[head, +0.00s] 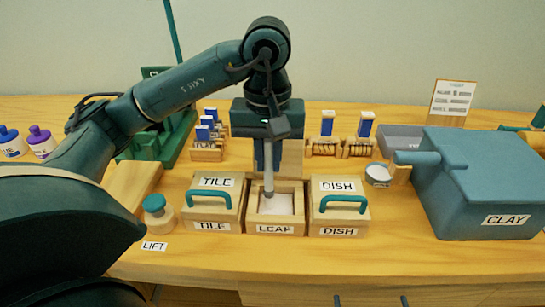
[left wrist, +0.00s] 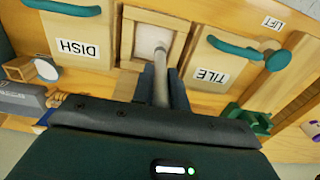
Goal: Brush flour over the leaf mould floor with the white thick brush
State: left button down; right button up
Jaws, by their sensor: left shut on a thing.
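The leaf mould (head: 290,229) is an open wooden box labelled LEAF, between the TILE and DISH boxes. Its recessed floor (head: 280,205) looks pale, and it also shows in the left wrist view (left wrist: 150,38). My left gripper (head: 268,160) is above the mould, pointing down, shut on the brush (head: 268,182). The brush is a pale, thick rod hanging nearly upright, its lower end at the mould's opening. Whether its tip touches the floor I cannot tell. The brush also shows in the left wrist view (left wrist: 160,75). My right gripper is not in view.
The TILE box (head: 214,205) and DISH box (head: 339,205) with teal handles flank the mould closely. A teal-topped knob (head: 156,207) stands left.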

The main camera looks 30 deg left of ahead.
pick_arm(q)
jog(key=shift+w+d, duration=0.1)
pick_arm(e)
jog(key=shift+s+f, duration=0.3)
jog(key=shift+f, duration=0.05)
pick_arm(q)
jog(key=shift+w+d+f, duration=0.1)
jog(key=shift+w+d, duration=0.05)
jog(key=shift+d, duration=0.3)
jog(key=shift+w+d, duration=0.3)
jog(key=shift+d, duration=0.15)
jog(key=shift+w+d, duration=0.25)
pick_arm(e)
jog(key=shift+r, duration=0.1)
pick_arm(q)
jog(key=shift+r, duration=0.25)
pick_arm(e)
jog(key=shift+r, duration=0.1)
